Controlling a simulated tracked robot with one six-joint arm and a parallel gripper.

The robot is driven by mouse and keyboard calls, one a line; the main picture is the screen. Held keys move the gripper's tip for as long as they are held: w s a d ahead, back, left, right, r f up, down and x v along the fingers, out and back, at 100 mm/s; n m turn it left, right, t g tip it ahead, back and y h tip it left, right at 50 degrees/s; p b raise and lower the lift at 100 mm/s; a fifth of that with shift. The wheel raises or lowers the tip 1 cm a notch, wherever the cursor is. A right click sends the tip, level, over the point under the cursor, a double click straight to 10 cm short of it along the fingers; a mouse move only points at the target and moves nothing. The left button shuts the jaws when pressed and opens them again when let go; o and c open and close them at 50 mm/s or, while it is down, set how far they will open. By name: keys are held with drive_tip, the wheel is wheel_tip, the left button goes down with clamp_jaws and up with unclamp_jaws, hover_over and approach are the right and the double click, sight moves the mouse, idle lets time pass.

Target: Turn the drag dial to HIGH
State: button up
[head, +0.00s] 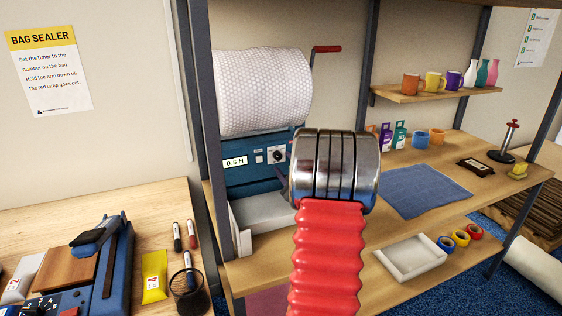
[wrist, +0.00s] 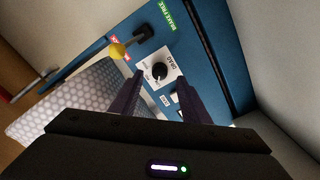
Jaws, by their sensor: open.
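The drag dial (wrist: 160,71) is a black knob on a white plate marked DRAG, on the blue front of the bubble-wrap machine. In the head view the dial (head: 278,155) shows just left of my arm's metal wrist. My gripper (wrist: 158,84) is open in the wrist view. Its two dark fingers reach toward the panel on either side of the dial's plate, with nothing between them. I cannot tell whether they touch the panel. The dial's setting is too small to read.
A yellow-knobbed lever (wrist: 118,50) sits close by the dial, near a green BRAKE FREE label (wrist: 181,15). The bubble-wrap roll (head: 262,88) is above the blue machine (head: 250,178), whose display reads 0.6 M. A dark shelf post (head: 209,130) stands at left.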

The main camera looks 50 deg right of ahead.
sight(279, 158)
drive_tip(key=shift+x, duration=1.85)
drive_tip(key=shift+c, duration=0.2)
drive_tip(key=c, duration=1)
